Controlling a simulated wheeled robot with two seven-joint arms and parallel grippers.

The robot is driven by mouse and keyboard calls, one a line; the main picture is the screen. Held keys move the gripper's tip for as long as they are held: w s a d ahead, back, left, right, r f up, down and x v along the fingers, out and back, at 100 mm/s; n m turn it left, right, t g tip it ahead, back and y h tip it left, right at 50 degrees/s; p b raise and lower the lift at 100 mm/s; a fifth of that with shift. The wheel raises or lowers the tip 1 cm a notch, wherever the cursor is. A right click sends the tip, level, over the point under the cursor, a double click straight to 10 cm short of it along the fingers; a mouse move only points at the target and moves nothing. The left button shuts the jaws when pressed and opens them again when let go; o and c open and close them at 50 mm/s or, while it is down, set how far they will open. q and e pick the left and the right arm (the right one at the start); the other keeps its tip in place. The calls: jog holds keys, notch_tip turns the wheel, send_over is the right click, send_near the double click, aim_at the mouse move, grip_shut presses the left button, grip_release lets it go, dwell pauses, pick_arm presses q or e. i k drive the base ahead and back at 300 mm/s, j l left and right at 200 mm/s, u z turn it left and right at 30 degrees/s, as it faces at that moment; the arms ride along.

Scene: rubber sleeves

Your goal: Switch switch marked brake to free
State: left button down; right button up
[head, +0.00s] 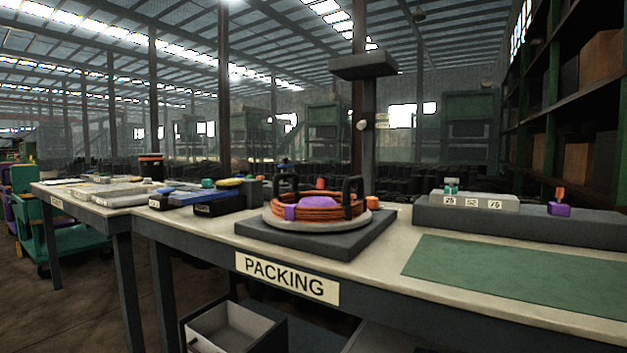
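No switch with a readable "brake" or "free" mark shows in the head view. A long grey block (520,215) lies along the back of the bench at the right. On it stand a small teal piece (451,186) above a white number strip (467,201), and a purple block with an orange top (559,203). I cannot tell which of these, if any, is the brake switch. A round turntable (275,222) on a dark base carries an orange coil (318,204) with purple parts, between black upright loops. Neither of my grippers is in view.
The pale bench (370,258) bears a "PACKING" label (287,278). A green mat (520,278) lies bare at the front right. A dark post (369,140) rises behind the turntable. Trays and boxes crowd the bench's left. An open bin (232,328) sits below.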

aim_at(320, 182)
jog(key=i+j+z, duration=0.1)
jog(key=j+z, duration=0.35)
jog(key=j, duration=0.25)
jog(key=j+z, duration=0.45)
jog(key=j, duration=0.25)
